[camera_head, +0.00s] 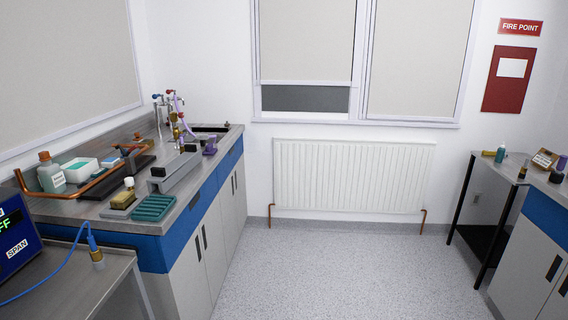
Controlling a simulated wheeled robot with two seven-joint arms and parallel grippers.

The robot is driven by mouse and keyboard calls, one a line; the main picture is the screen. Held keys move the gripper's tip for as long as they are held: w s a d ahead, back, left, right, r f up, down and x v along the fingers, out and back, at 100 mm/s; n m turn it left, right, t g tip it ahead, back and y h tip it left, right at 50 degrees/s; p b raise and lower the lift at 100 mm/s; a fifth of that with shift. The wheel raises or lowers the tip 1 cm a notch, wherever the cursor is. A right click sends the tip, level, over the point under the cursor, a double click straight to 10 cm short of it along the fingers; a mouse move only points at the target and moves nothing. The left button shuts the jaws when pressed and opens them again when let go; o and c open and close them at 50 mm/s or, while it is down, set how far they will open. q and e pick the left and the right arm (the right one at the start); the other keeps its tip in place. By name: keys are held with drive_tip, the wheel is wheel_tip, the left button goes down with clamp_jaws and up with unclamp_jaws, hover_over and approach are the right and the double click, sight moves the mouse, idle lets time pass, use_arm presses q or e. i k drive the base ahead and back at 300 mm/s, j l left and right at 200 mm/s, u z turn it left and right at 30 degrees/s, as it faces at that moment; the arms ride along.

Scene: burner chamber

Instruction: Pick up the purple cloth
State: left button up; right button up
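No purple cloth can be made out for certain. A small purple item (210,147) sits near the right edge of the left bench, close to the sink; it is too small to tell whether it is cloth. Another small dark purple item (562,162) is at the far right edge on the right-hand bench, partly cut off by the frame. Neither of my grippers is in view.
The left bench (92,209) carries bottles, a copper pipe (75,193), a teal ridged item (153,207) and taps. A metal side table (497,170) stands at right. A radiator (352,177) is on the far wall. The floor (335,270) between is clear.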

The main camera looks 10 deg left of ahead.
sight(208, 150)
drive_tip(key=i+u, duration=0.1)
drive_tip(key=i, duration=0.95)
drive_tip(key=i+l+u, duration=0.1)
drive_tip(key=i, duration=0.95)
drive_tip(key=l, duration=0.15)
